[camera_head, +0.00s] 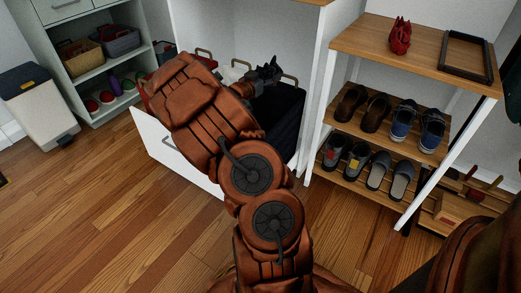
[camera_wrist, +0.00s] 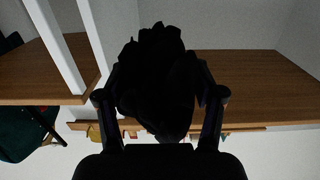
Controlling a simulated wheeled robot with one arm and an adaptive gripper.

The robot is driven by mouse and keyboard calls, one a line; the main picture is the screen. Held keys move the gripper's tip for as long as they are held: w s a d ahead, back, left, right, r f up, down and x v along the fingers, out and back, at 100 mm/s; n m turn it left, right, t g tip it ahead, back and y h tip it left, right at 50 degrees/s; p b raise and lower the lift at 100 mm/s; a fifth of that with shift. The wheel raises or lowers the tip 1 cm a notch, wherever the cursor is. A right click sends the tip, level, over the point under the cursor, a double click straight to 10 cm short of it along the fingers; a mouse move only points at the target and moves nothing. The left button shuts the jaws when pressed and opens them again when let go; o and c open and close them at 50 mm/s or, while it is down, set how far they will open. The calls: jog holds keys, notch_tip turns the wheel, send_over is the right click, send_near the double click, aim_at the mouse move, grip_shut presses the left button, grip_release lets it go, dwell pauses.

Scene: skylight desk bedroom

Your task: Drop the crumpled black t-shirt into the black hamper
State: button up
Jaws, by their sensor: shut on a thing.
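The crumpled black t-shirt (camera_wrist: 155,75) is a dark bundle between the two fingers of my gripper (camera_wrist: 158,105) in the wrist view. My gripper is shut on it. In the head view, my gripper (camera_head: 266,72) shows as a small dark shape at the end of my arm, above the hamper's back left part. Shirt and gripper are hard to tell apart there. The black hamper (camera_head: 290,108) stands in a white pulled-out drawer, with a wooden handle at its back rim. My arm hides its left side. I cannot tell the exact height of the shirt over it.
A white bag (camera_head: 232,73) and a red one are partly hidden behind my arm in the same drawer (camera_head: 165,150). A shoe rack (camera_head: 345,128) stands close on the right. A bin (camera_head: 40,108) and shelves are at left. The wooden floor at left is clear.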

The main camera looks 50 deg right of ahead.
aim_at(268, 62)
jog(key=shift+f+b, duration=0.75)
jog(key=shift+f, duration=0.5)
jog(key=o, duration=1.3)
jog(key=shift+r, duration=5.05)
